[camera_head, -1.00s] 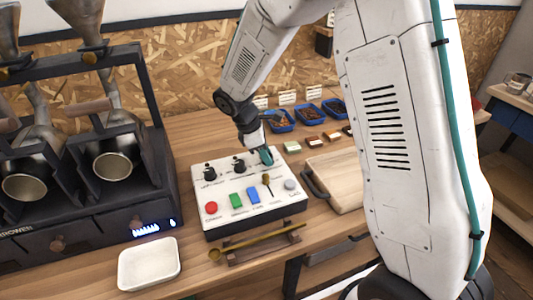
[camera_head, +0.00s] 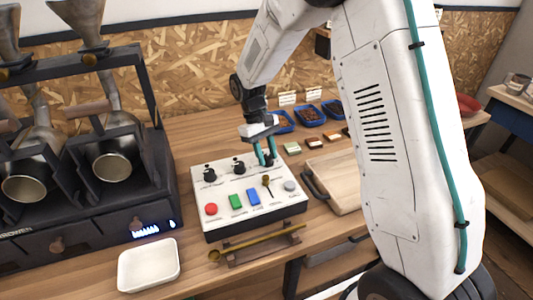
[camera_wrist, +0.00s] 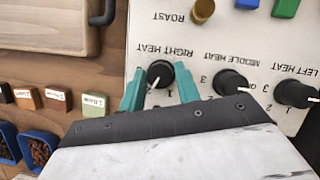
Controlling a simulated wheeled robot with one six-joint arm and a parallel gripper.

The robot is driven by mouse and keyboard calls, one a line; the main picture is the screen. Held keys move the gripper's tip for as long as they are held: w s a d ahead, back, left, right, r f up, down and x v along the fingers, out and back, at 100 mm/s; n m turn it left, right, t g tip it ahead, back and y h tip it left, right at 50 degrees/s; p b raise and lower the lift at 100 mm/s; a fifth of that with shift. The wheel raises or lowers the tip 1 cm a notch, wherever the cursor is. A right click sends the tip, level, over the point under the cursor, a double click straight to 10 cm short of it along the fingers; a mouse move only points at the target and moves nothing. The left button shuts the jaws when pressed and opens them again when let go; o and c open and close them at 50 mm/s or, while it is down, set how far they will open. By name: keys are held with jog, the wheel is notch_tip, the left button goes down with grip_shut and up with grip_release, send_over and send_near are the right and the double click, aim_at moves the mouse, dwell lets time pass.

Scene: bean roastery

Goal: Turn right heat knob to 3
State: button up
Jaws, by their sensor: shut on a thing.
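The right heat knob (camera_wrist: 160,74) is round and black, on the white control panel (camera_head: 222,182). In the wrist view the panel appears upside down. My gripper (camera_head: 266,161) reaches down to the panel's far right corner, its teal fingers on either side of the knob. In the wrist view my gripper (camera_wrist: 159,77) is shut on the knob. A white pointer mark shows at the knob's lower left in that view. The fingers hide most of its number scale, so I cannot read its exact setting. The middle heat knob (camera_wrist: 229,81) and left heat knob (camera_wrist: 292,92) stand beside it.
The panel also has a red button (camera_head: 211,208), green and blue switches and a small brass lever (camera_head: 267,181). A wooden board (camera_head: 337,178) lies right of it, and blue bean trays (camera_head: 310,114) behind. A white dish (camera_head: 149,264) and the roaster (camera_head: 80,165) are left.

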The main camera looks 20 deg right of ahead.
jog(key=m+y, duration=0.1)
jog(key=m, duration=0.2)
jog(key=m+y, duration=0.1)
jog(key=m, duration=0.2)
jog(key=shift+d+y, duration=0.2)
jog(key=shift+y, duration=0.1)
jog(key=m+y, duration=0.1)
jog(key=m, duration=0.2)
jog(key=m+t+y, duration=0.1)
jog(key=m, duration=0.2)
jog(key=shift+s+d+m, duration=0.1)
jog(key=shift+m, duration=0.2)
jog(key=o, duration=1)
jog(key=shift+c, duration=0.2)
jog(key=v, duration=0.7)
jog(key=shift+r, duration=0.3)
jog(key=shift+d, duration=0.15)
